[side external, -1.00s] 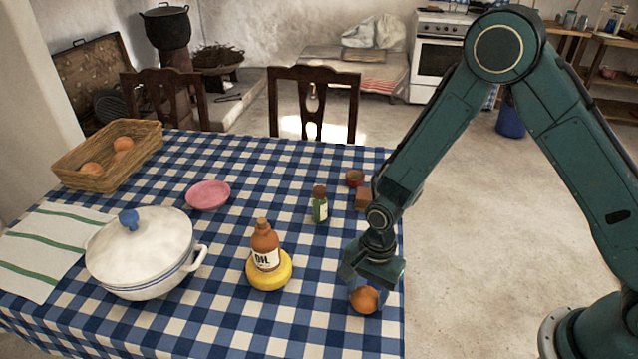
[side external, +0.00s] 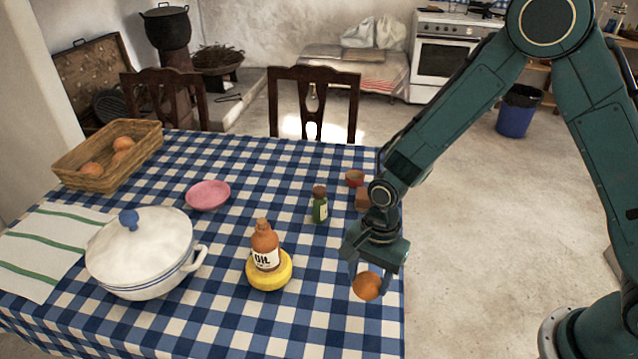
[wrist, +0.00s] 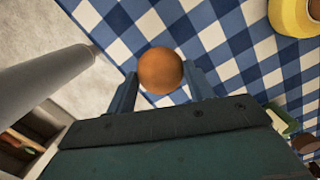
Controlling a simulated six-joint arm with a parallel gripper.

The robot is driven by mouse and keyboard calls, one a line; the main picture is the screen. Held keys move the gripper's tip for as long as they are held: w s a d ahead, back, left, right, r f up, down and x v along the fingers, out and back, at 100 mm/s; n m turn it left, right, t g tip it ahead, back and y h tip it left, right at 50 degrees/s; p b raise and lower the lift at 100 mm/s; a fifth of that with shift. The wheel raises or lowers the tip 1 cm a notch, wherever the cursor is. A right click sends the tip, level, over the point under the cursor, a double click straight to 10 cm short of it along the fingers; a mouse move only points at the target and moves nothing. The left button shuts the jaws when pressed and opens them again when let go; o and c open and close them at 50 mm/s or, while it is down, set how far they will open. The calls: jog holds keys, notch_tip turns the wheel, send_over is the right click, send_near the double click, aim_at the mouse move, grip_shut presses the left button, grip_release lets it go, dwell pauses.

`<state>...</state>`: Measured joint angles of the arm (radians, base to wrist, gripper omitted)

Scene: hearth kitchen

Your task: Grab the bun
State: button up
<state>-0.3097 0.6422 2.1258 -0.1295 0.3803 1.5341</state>
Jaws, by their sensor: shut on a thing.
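The bun (side external: 367,286) is round and orange-brown. My gripper (side external: 368,283) is shut on it near the right edge of the table, and the bun appears raised a little above the cloth. In the wrist view the bun (wrist: 161,71) sits between the tips of my two blue fingers (wrist: 162,88). The fingers hide parts of its sides.
An oil bottle (side external: 265,246) stands on a yellow round (side external: 270,272) to the left.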

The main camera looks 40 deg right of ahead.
aim_at(369, 277)
notch_tip(369, 277, up, 15)
dwell(0.5)
jog(key=shift+w, duration=0.1)
dwell(0.4)
